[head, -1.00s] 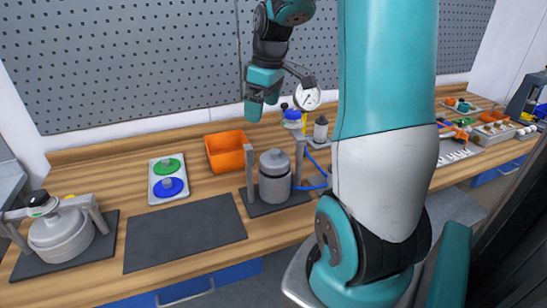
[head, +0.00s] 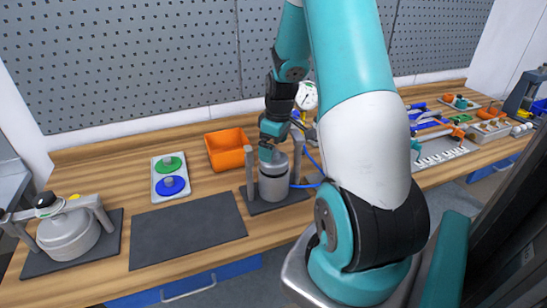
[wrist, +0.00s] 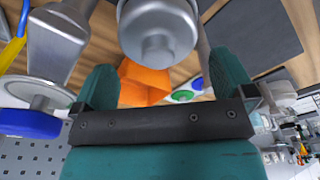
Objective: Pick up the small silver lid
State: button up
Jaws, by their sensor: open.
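The small silver lid (head: 280,160) sits on top of the small silver drum (head: 274,187), which stands upright between two grey posts. In the wrist view the lid (wrist: 135,42) and its round knob show close up at the top middle. My gripper (head: 267,153) is just above and at the lid's left side in the head view, hiding part of it. In the wrist view my gripper (wrist: 164,78) is open, its two teal fingers wide apart with nothing between them. The knob appears beyond the fingertips; I cannot tell whether they touch the lid.
An orange bin (head: 230,150) stands left of the drum, beside a tray with green and blue discs (head: 171,178). A dark mat (head: 188,229) is bare. A larger silver drum (head: 68,237) stands far left. A pressure gauge (head: 307,95) and blue hose are close behind.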

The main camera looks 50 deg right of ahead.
jog(key=shift+w+f+p, duration=0.15)
jog(key=shift+f+p, duration=0.75)
jog(key=shift+f, duration=1.4)
jog(key=c, duration=0.9)
jog(key=shift+c, duration=0.2)
jog(key=shift+w+r, duration=0.1)
jog(key=shift+r, duration=0.1)
